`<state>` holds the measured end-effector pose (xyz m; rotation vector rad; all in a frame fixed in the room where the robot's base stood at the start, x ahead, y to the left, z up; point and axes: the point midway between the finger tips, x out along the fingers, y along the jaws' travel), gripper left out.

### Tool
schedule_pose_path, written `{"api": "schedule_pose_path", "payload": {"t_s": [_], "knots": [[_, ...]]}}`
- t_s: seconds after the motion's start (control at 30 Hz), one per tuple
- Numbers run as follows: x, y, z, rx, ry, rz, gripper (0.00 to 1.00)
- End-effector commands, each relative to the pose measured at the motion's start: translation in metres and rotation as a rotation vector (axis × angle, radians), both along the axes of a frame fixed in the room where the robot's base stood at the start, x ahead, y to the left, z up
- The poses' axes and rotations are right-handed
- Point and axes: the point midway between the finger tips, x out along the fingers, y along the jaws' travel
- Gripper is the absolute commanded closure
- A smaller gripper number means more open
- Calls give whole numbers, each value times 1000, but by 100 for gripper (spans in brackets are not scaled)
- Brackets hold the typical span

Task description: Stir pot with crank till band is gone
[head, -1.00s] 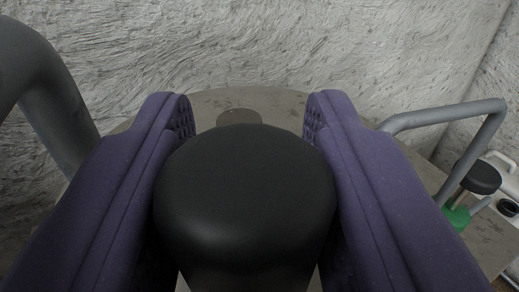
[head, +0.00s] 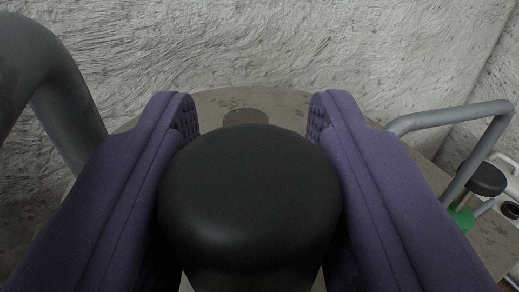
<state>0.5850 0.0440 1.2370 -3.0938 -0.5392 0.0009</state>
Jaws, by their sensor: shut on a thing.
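My gripper (head: 250,195), with two purple padded fingers, is shut on a black rounded knob (head: 250,200), which looks like the crank's handle. The knob fills the gap between the fingers and hides what is below it. Behind it is a grey-brown round top (head: 275,102) with a darker round spot (head: 245,117), possibly the pot's lid or a table. The pot's contents and any band are not visible.
A thick grey bent tube (head: 55,85) rises close at the left. A thinner grey bent tube (head: 450,118) stands at the right, near a black knob (head: 484,179) and a green part (head: 461,217). A rough pale wall (head: 270,45) closes the back.

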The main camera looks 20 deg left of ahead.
Motion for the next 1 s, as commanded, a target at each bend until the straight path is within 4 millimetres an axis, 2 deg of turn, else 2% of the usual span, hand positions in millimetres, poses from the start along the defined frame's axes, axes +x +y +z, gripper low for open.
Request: {"api": "schedule_pose_path", "payload": {"t_s": [0.13, 0.17, 0.2, 0.23, 0.57, 0.9, 1.0], "knots": [[0, 3, 3, 1, -7, 6, 100], [0, 3, 3, 1, -6, 6, 53], [0, 3, 3, 1, -6, 6, 44], [0, 2, 3, 1, -6, 5, 39], [-3, -1, 2, 0, -3, 1, 39], [-57, -20, 3, 0, -3, 1, 39], [-68, -24, 3, 1, -4, 2, 39]]}}
